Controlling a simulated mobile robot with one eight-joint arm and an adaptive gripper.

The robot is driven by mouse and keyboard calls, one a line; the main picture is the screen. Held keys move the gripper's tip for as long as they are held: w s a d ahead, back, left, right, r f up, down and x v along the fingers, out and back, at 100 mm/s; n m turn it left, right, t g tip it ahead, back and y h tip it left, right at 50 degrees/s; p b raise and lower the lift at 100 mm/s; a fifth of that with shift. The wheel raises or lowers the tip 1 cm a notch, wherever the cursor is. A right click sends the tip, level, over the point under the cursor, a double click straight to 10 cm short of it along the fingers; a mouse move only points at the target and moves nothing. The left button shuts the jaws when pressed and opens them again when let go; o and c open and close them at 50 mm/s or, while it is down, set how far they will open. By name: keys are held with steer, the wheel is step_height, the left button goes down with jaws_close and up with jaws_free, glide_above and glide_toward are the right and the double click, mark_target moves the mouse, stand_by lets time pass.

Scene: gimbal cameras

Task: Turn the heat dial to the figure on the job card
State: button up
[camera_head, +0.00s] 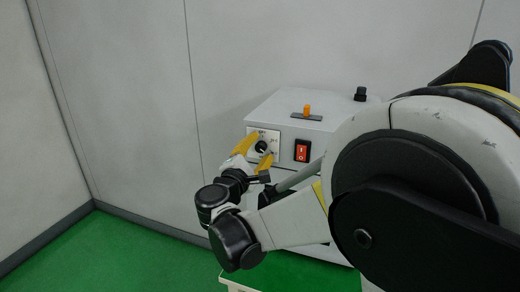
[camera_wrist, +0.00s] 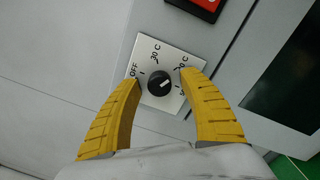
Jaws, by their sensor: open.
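The heat dial (camera_wrist: 160,83) is a small round black knob with a white pointer mark on a pale scale plate (camera_wrist: 154,45). The plate reads OFF, 30 C and further figures I cannot read fully. The pointer mark seems to slant toward the upper right in the wrist view. My gripper (camera_wrist: 162,78) is open, its two yellow fingers on either side of the dial, with gaps seen between tips and knob. In the head view my gripper (camera_head: 262,148) is in front of the dial (camera_head: 261,147). I cannot make out a job card.
The grey heater box (camera_head: 330,126) has a red rocker switch (camera_head: 302,151) right of the dial. An orange lever (camera_head: 307,110) and a black knob (camera_head: 360,94) stand on its top. A dark panel (camera_wrist: 290,85) shows in the wrist view. Pale walls rise behind the box.

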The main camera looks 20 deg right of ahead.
steer(key=v, duration=1.2)
